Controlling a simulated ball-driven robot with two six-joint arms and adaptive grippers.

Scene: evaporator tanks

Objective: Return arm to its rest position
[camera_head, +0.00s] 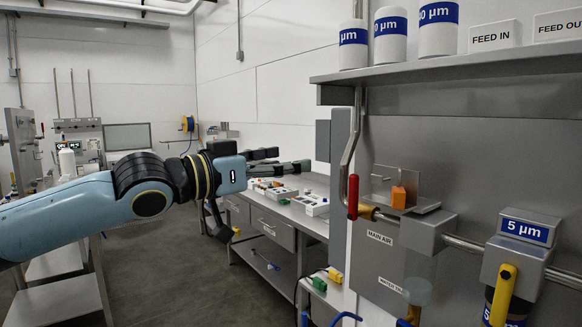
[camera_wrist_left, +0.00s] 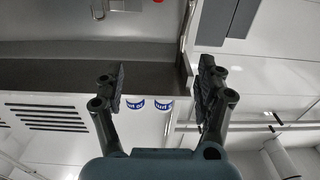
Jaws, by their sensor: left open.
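My left arm (camera_head: 110,203), light blue with black joints, comes in from the left in the head view and stretches across toward the middle. My left gripper (camera_head: 292,160) points right, with its two dark fingers apart and nothing visible between them. In the left wrist view the gripper (camera_wrist_left: 160,76) also shows open and empty, with a clear gap between the finger pads. It is in the air, in front of the white wall and above the far bench as seen from the head. My right gripper is not in view.
A grey shelf (camera_head: 450,72) with white filter canisters (camera_head: 390,35) juts out at upper right. Below it are a pipe with a red-handled valve (camera_head: 353,196) and a 5 µm filter housing (camera_head: 525,262). A bench (camera_head: 290,215) with trays stands behind the gripper. Open floor (camera_head: 165,260) lies below the arm.

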